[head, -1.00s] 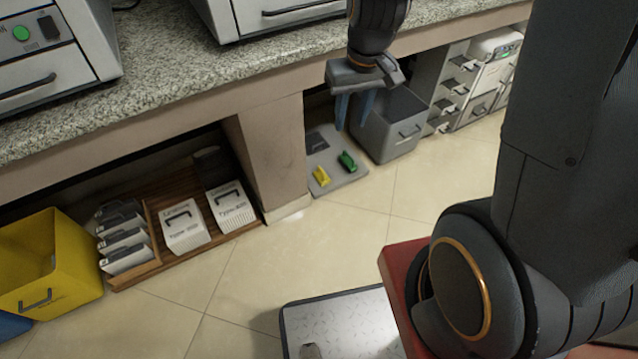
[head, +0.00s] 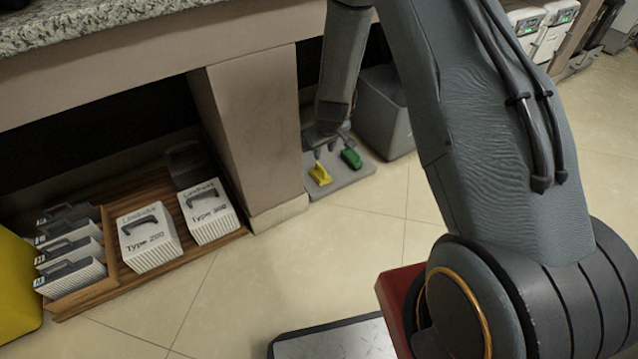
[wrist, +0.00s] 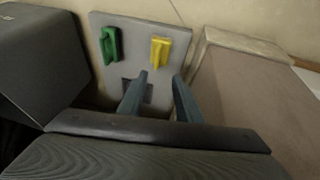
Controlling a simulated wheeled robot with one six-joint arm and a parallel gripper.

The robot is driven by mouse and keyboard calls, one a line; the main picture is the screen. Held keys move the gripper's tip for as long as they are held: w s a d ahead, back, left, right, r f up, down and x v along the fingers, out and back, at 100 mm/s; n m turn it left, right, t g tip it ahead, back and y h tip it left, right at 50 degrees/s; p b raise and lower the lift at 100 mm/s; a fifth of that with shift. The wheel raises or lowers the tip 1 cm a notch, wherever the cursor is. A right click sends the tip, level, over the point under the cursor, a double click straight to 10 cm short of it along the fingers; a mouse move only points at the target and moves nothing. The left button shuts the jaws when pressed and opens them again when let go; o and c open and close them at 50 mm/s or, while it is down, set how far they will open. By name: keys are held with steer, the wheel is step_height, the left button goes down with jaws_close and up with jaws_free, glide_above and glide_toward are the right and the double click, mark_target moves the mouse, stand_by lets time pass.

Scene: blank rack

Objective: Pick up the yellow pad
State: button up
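The yellow pad (head: 320,174) lies on a grey plate (head: 350,181) on the floor, beside the green pad (head: 351,158). In the wrist view the yellow pad (wrist: 160,50) is beyond my fingertips, near the plate's far edge, with the green pad (wrist: 110,45) to its left. My gripper (wrist: 163,78) is open and empty, its two blue-grey fingers apart and short of the yellow pad. In the head view my gripper (head: 324,150) hangs just behind the yellow pad, partly hidden by my arm.
A grey bin (head: 385,125) stands to the right of the plate and a counter support (head: 255,130) to its left. A wooden rack (head: 85,300) with white boxes is further left. The counter (head: 120,25) overhangs behind.

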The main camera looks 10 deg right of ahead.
steer(key=b, duration=0.3)
glide_toward(321, 167)
steer(key=f, duration=0.1)
steer(key=shift+t, duration=0.3)
steer(key=b+x, duration=0.4)
steer(key=x, duration=0.4)
steer(key=shift+s+b, duration=0.15)
steer(key=shift+b, duration=0.15)
jaws_close()
